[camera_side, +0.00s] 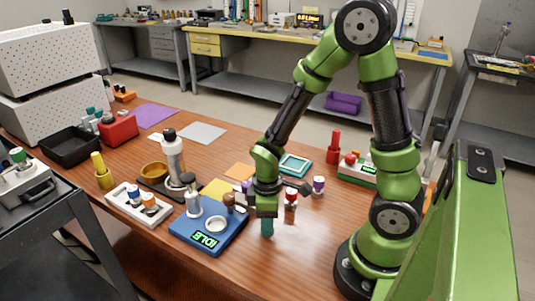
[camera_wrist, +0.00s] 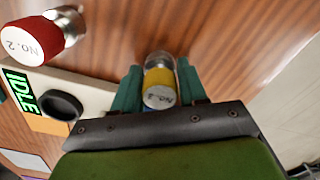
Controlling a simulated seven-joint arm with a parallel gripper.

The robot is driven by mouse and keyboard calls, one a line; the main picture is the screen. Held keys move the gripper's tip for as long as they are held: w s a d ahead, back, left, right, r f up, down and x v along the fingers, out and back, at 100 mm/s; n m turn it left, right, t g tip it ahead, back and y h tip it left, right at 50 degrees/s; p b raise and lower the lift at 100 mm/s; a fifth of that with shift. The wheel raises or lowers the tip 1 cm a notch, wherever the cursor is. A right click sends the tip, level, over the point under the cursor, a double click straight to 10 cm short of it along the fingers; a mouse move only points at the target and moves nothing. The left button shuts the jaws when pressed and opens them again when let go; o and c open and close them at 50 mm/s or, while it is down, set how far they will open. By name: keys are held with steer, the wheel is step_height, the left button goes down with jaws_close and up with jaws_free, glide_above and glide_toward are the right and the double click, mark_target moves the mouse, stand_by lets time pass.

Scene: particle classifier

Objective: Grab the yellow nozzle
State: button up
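In the wrist view, the yellow nozzle (camera_wrist: 158,78) stands between the two teal fingers of my gripper (camera_wrist: 160,88). It has a yellow band, a pale grey end with dark lettering, and a clear part at its far end. A finger lies close along each side of it; I cannot tell whether they touch it. In the side view, my gripper (camera_side: 267,228) points down low over the wooden table, right of the blue scale. The nozzle is hidden there behind the fingers.
In the side view, a red-and-white piece (camera_side: 291,199) and a purple-topped one (camera_side: 318,185) stand close by. The blue scale (camera_side: 190,235) is to the left. The table front is clear.

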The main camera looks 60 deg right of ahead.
steer(key=c, duration=0.7)
